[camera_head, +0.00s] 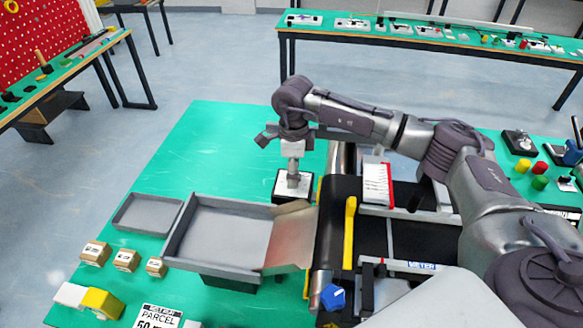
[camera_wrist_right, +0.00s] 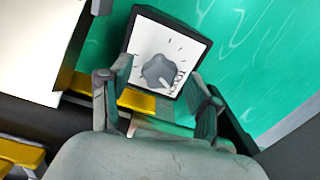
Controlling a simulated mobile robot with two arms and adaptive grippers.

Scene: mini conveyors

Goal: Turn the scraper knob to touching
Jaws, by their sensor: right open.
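A grey knob (camera_wrist_right: 158,72) with a pale pointer stands on the white face of a small black-edged dial box (camera_wrist_right: 139,26). In the head view the dial box (camera_head: 281,186) sits on the green table, left of the conveyor. My right gripper (camera_head: 292,158) points down over the dial box and partly covers it. In the right wrist view its fingers are open, one on each side of the knob as seen; contact cannot be told. My left gripper is not in view.
A grey tray (camera_head: 178,240) with a sloping chute stands just in front of the dial box. The conveyor (camera_head: 345,190), with a yellow bar (camera_head: 349,232) and a blue knob (camera_head: 332,297), is close on the right. The green table behind and left is clear.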

